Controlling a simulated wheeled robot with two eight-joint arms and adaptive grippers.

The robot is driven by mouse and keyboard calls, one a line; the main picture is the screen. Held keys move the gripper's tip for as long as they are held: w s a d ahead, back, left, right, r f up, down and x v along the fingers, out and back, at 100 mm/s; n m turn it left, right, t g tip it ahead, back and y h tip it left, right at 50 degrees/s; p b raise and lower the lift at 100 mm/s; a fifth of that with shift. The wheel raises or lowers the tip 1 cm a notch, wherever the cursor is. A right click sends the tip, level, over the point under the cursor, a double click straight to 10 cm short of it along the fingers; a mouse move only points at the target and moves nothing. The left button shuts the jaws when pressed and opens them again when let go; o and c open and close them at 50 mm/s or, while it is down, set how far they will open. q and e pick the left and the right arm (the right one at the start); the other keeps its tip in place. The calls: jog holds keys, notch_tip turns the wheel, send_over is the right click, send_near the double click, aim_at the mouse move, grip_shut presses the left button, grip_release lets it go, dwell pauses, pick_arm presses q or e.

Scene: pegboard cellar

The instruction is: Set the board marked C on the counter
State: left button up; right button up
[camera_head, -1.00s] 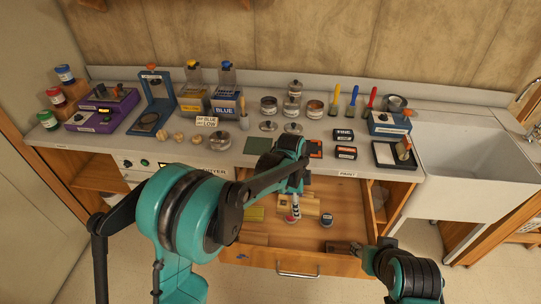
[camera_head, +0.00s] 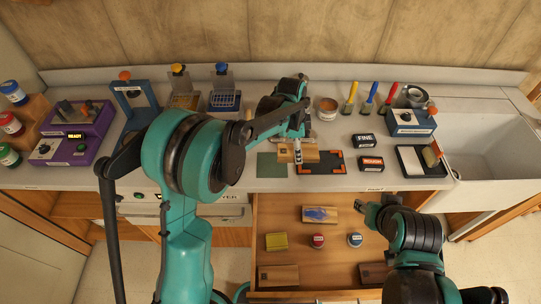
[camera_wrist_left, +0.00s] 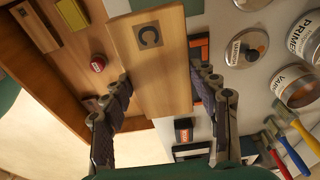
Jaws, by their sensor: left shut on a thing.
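The board marked C (camera_wrist_left: 150,65) is a pale wooden plank with a dark square label. My left gripper (camera_wrist_left: 165,95) is shut on it, one finger at each side edge. In the head view the board (camera_head: 312,155) is held over the front of the counter (camera_head: 225,172), between a green mat (camera_head: 271,166) and a dark mat with orange corners (camera_head: 325,168), partly overlapping both in the picture. Whether it touches the counter cannot be told.
Small dark boxes (camera_head: 364,139) and a sanding tray (camera_head: 410,162) stand right of the mats.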

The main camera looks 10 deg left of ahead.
pick_arm(q)
jog(key=b, duration=0.2)
send_over(273, 164)
jog(key=f, duration=0.5)
jog(key=shift+s+a+f, duration=0.15)
jog(key=shift+a+f, duration=0.1)
jog(key=shift+f, duration=0.05)
notch_tip(273, 164, down, 4)
jog(key=shift+f+b, duration=0.1)
jog(key=shift+b, duration=0.25)
jog(key=o, duration=1.2)
